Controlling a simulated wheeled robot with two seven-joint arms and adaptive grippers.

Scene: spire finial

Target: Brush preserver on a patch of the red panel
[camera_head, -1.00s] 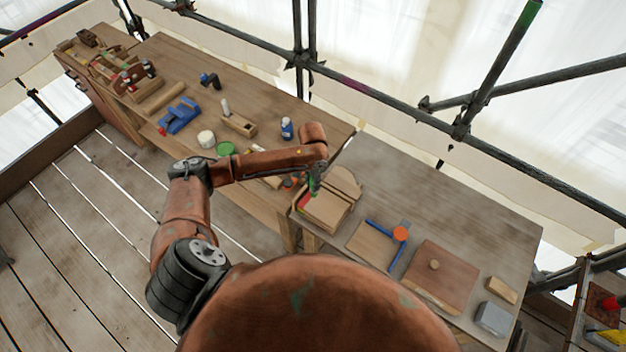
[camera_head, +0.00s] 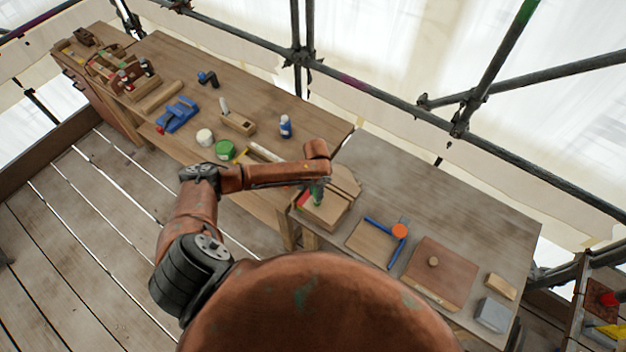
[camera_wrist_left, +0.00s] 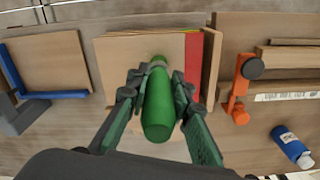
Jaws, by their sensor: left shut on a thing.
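My left gripper (camera_wrist_left: 157,98) is shut on a green-handled tool (camera_wrist_left: 158,105), which seems to be the brush. Its rounded handle end faces the wrist camera and hides its far end, so bristles and any contact cannot be seen. The tool is over a pale board (camera_wrist_left: 120,58), just beside the red panel (camera_wrist_left: 193,60), a narrow red strip along the board's edge. In the head view the gripper (camera_head: 317,190) covers part of that board, and a bit of the red panel (camera_head: 301,199) shows at its left. My right gripper is not in view.
A blue-and-orange square-like tool (camera_head: 399,232) and a brown panel with a knob (camera_head: 433,262) lie to the right. A green tin (camera_head: 225,149), a white pot (camera_head: 205,137) and a blue bottle (camera_head: 285,126) stand to the left. An orange clamp (camera_wrist_left: 239,88) is beside the board.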

